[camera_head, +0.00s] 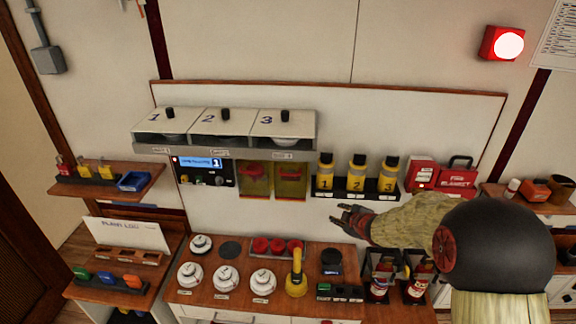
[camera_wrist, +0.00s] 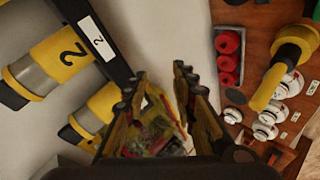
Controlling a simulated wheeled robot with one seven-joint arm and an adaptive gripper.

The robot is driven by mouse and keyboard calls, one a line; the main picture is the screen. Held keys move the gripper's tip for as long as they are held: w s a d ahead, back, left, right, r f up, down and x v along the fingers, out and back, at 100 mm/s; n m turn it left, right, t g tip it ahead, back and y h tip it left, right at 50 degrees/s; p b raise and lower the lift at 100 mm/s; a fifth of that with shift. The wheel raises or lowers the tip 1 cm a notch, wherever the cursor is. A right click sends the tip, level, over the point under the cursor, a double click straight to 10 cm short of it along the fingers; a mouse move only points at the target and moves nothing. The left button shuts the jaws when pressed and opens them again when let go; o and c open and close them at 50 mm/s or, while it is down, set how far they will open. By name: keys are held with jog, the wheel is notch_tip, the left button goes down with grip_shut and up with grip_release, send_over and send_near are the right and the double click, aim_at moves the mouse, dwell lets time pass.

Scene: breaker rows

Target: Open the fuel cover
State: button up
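Two see-through yellow covers with red parts behind them, the left cover (camera_head: 255,181) and the right cover (camera_head: 291,181), hang side by side on the wall panel. Both look closed. Their labels are too small to read, so I cannot tell which is the fuel cover. My gripper (camera_head: 338,214) is open and empty, to the right of and below the covers, in front of the white board. In the wrist view my gripper (camera_wrist: 158,82) shows its two fingers apart, with a blurred yellow, red and green patch between them that I cannot identify.
Yellow numbered canisters (camera_head: 357,173) stand in a rack just above my gripper. A control box (camera_head: 205,172) with a lit display sits left of the covers. Below is a wooden counter (camera_head: 225,300) with white round parts and a yellow torch-like object (camera_head: 297,275). A red lamp (camera_head: 506,44) glows upper right.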

jog(key=w+a+r+n+t+y, duration=0.1)
jog(key=w+a+r+n+y, duration=0.35)
jog(key=a, duration=0.25)
jog(key=n+y, duration=0.4)
jog(key=n, duration=0.1)
send_near(291, 175)
jog(key=x, duration=0.3)
jog(key=p+x, duration=0.1)
jog(key=x, duration=0.6)
jog(key=shift+w+a+f, duration=0.15)
jog(key=shift+w+f, duration=0.05)
jog(key=shift+w, duration=0.1)
jog(key=c, duration=0.4)
grip_shut()
